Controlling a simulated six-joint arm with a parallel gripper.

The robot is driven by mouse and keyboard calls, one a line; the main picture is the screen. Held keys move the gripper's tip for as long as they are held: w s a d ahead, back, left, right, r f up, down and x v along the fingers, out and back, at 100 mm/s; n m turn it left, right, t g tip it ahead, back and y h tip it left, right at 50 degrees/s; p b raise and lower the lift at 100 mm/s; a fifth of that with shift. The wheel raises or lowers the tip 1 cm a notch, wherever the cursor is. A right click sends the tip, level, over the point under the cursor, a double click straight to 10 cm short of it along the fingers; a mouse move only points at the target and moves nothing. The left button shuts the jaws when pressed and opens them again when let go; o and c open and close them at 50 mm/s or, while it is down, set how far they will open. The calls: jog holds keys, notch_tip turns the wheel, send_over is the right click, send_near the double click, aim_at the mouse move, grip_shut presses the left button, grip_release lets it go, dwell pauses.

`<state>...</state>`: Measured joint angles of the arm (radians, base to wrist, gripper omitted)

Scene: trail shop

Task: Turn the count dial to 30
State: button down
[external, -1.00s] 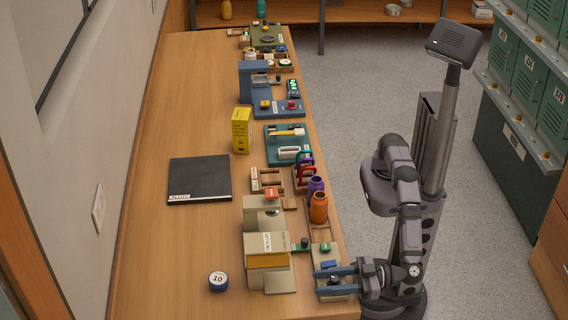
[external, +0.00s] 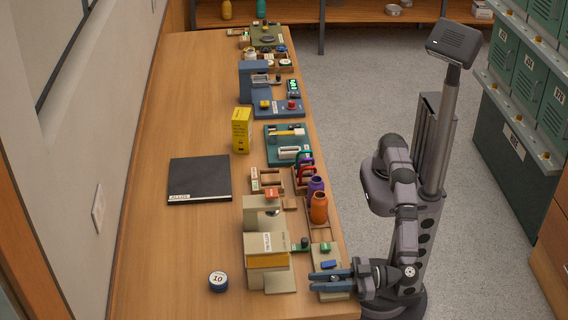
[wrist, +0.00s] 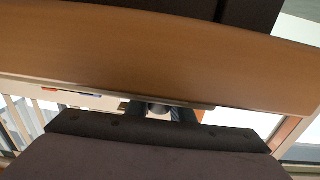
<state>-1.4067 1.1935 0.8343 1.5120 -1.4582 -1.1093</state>
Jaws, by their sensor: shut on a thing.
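My gripper (external: 328,281) is at the near right end of the bench in the external view. Its two blue fingers are shut on the small dark count dial, which sits on a beige panel (external: 323,250). The fingers hide most of the dial, and I cannot read its setting or any scale marks. In the wrist view a small round grey part shows low in the middle, too unclear to name.
A beige box with a yellow band (external: 268,262) stands just left of the panel. Orange (external: 318,208) and purple (external: 316,188) bottles stand behind it. A round tin marked 10 (external: 218,281) lies further left.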

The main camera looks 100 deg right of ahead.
jog(key=shift+f+m+h+b, duration=0.1)
jog(key=shift+m+h+b, duration=0.3)
jog(key=shift+h+b, duration=0.1)
jog(key=shift+s+d+f+m+h+b, duration=0.1)
jog(key=shift+d+m+h+b, duration=0.2)
jog(key=shift+h, duration=0.3)
jog(key=c, duration=1.5)
grip_release()
jog(key=shift+a, duration=0.1)
jog(key=shift+c, duration=0.2)
jog(key=shift+s+a+b, duration=0.15)
jog(key=shift+s, duration=1.05)
jog(key=shift+s+a+b, duration=0.2)
jog(key=shift+s, duration=1)
jog(key=shift+s+a+b, duration=0.15)
jog(key=shift+s, duration=1.05)
